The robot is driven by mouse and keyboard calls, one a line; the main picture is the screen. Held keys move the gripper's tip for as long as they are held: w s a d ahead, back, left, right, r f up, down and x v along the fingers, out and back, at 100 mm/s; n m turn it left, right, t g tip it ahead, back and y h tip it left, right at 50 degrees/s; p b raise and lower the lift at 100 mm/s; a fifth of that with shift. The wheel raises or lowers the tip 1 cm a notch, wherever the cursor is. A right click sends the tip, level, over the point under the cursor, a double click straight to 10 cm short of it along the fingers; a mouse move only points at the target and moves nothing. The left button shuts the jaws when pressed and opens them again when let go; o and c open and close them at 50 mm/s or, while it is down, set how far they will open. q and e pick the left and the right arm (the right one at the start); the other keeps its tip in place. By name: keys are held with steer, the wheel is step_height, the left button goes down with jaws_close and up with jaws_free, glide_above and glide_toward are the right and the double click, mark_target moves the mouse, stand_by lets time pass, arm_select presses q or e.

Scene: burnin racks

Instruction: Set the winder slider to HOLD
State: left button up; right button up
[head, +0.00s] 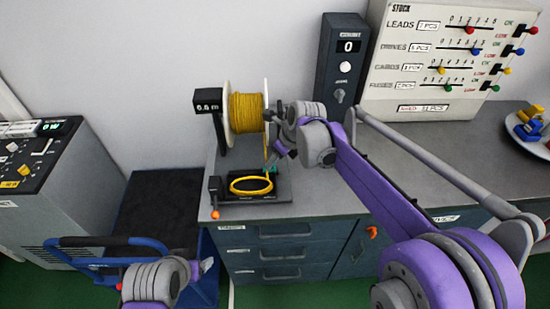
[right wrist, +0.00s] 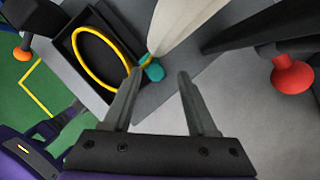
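The winder stands on the bench with a yellow wire spool (head: 247,112), a small "0.6 m" display (head: 207,101) and a black tray holding a yellow coil (head: 251,192). A teal knob (head: 271,170) sits by the tray's back right; it also shows in the right wrist view (right wrist: 153,72). I cannot read a HOLD label or tell which knob is the slider. My right gripper (right wrist: 158,90) is open and empty, its left fingertip close to the teal knob. In the head view my right wrist hides part of the winder. My left gripper (head: 204,268) is low at the front, fingers unclear.
An orange knob (head: 215,214) is at the winder's front left. A red knob (right wrist: 292,75) is at the right of the wrist view. A black counter box (head: 343,60) and stock board (head: 440,105) stand behind. A blue-handled cart (head: 100,241) is left of the bench.

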steer(key=shift+a+r, duration=0.1)
steer(key=shift+a, duration=0.05)
steer(key=v, duration=1)
steer(key=shift+r, duration=0.35)
steer(key=shift+s, duration=0.15)
steer(key=s+d+f+n+h, duration=0.1)
steer(key=s+d+f+n, duration=0.2)
steer(key=s+n, duration=0.5)
steer(key=s+d+f+n+t+h, duration=0.1)
steer(key=s+d+f+n, duration=0.3)
steer(key=s+f+n, duration=0.2)
steer(key=s+d+f+n+t+h, duration=0.1)
steer(key=s+d+f+n, duration=0.3)
steer(key=s+n, duration=0.7)
steer(key=shift+f+n, duration=0.2)
steer(key=shift+n, duration=0.8)
steer(key=shift+d, duration=0.1)
stand_by(0.4)
